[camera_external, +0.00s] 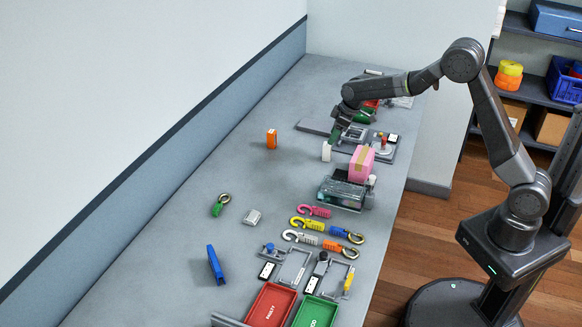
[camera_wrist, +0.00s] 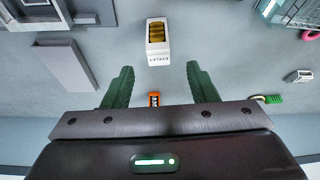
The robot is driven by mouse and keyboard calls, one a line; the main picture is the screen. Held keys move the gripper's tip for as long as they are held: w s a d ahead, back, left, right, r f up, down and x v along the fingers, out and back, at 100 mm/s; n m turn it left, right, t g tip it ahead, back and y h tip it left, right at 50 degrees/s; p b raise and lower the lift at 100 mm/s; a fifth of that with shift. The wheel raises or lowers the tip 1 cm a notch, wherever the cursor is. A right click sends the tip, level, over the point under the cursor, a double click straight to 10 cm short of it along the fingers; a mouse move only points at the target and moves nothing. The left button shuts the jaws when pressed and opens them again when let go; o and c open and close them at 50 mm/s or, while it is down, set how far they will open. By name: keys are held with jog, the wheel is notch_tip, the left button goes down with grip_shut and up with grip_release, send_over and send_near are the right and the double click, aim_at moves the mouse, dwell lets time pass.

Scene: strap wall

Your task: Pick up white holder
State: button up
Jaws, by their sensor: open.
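The white holder (camera_wrist: 157,58) stands on the bench in the wrist view, an open box with dark yellow contents and a label on its near side that appears to read "EYELET". In the external view the white holder (camera_external: 326,152) is a small white block left of the pink box. My gripper (camera_wrist: 160,80) is open, with its two green fingers wide apart and nothing between them touching. The holder lies beyond the fingertips, roughly centred between them. In the external view my gripper (camera_external: 335,134) is just above and beside the holder; its fingertips are hard to make out.
A pink box (camera_external: 362,163) sits by a clear bin (camera_external: 343,193) right of the holder. An orange box (camera_external: 271,139) stands to the left. Several coloured hooks (camera_external: 316,225), a red tray (camera_external: 269,306) and a green tray (camera_external: 316,313) lie nearer. The bench's left side is mostly clear.

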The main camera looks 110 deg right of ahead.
aim_at(327, 152)
jog(key=shift+p+x, duration=0.95)
jog(key=shift+x, duration=2.1)
jog(key=shift+d, duration=0.15)
jog(key=c, duration=1.1)
